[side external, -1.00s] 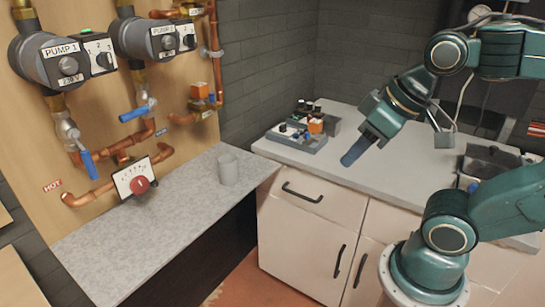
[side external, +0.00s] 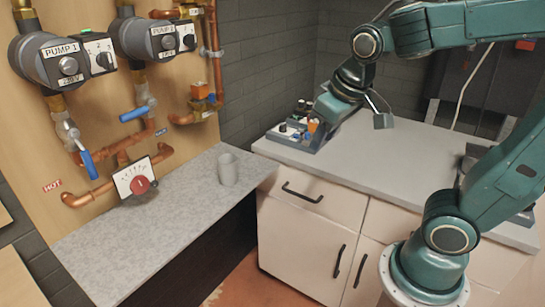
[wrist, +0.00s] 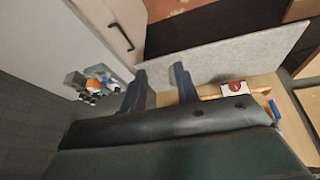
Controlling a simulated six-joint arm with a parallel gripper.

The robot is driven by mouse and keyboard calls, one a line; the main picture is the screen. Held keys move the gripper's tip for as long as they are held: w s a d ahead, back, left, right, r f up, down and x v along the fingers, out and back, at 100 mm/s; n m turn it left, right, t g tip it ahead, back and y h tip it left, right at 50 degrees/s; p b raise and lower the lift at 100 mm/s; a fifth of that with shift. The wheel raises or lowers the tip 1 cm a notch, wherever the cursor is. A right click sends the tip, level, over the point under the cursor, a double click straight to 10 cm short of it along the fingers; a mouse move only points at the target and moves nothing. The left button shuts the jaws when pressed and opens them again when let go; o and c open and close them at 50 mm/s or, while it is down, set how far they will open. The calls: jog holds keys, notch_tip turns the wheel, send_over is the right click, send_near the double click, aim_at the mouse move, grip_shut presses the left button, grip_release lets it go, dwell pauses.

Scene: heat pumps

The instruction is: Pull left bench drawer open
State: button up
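The left bench drawer (side external: 310,203) is the pale upper front at the left of the far bench, and it is shut. Its dark bar handle (side external: 302,193) runs across it. The handle also shows at the upper left of the wrist view (wrist: 121,37). My gripper (side external: 328,108) is above the back left of the bench top, up and behind the handle, touching neither drawer nor handle. In the wrist view my gripper (wrist: 160,80) has its two fingers apart with nothing held between them.
A tray of small parts (side external: 297,138) stands on the bench's back left corner, close below my gripper. A grey mug (side external: 228,169) stands on the stone counter (side external: 150,230) at left. Cupboard doors (side external: 298,248) are below the drawer. The bench top's middle is clear.

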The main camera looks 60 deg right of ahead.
jog(key=w+d+f+m+g+h, duration=0.1)
jog(key=w+d+f+g+h, duration=0.15)
jog(key=w+f, duration=0.5)
jog(key=w+d+f+g+h, duration=0.1)
jog(key=w+d+f+h, duration=0.2)
jog(key=w+f, duration=0.45)
jog(key=n+h, duration=0.3)
jog(key=h, duration=0.6)
send_near(299, 194)
jog(key=shift+w+a+r+g, duration=0.1)
jog(key=shift+a+g, duration=0.1)
jog(key=shift+a, duration=0.65)
jog(key=shift+w+a+r+g, duration=0.1)
jog(key=shift+a+g, duration=0.05)
jog(key=shift+a, duration=0.7)
jog(key=shift+d, duration=0.1)
jog(key=d+f, duration=0.1)
jog(key=d, duration=0.8)
jog(key=d+f, duration=0.1)
jog(key=d, duration=0.3)
jog(key=shift+d+f, duration=0.2)
jog(key=shift+f, duration=0.15)
jog(key=shift+c, duration=0.2)
grip_shut()
